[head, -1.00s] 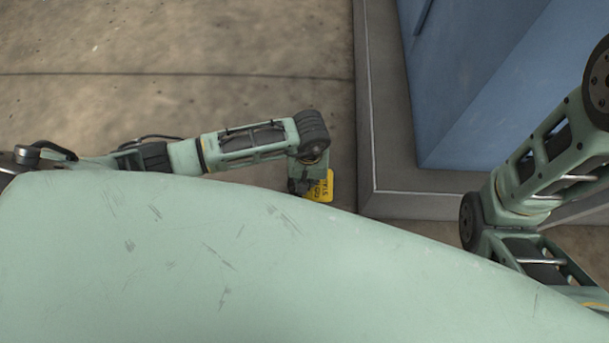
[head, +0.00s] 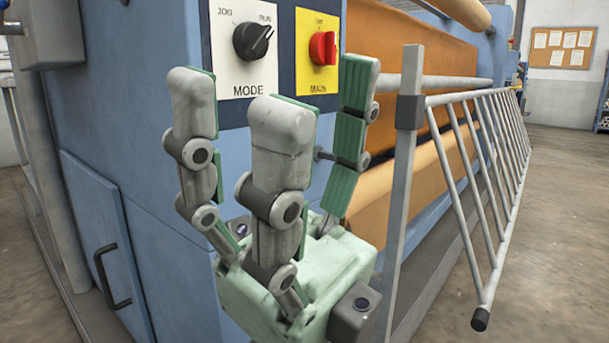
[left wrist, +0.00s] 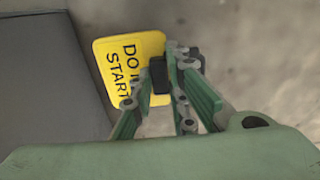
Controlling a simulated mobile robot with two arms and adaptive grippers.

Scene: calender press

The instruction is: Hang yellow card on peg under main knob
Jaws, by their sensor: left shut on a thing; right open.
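The yellow card (left wrist: 115,45) with black lettering, partly reading "DO" and "START", shows in the left wrist view. My left gripper (left wrist: 178,68) is shut on its right side, and its fingers hide part of the lettering. In the head view, the red main knob (head: 323,48) sits on a yellow plate (head: 318,20) marked "MAIN". My right gripper (head: 272,105) is open and empty, fingers upright, in front of the panel just below the knobs.
A black mode knob (head: 253,40) sits left of the main knob. A grey slatted guard (head: 490,180) and orange rollers (head: 440,175) are to the right. A blue cabinet door with a black handle (head: 108,275) is lower left. Open floor (head: 565,230) lies at far right.

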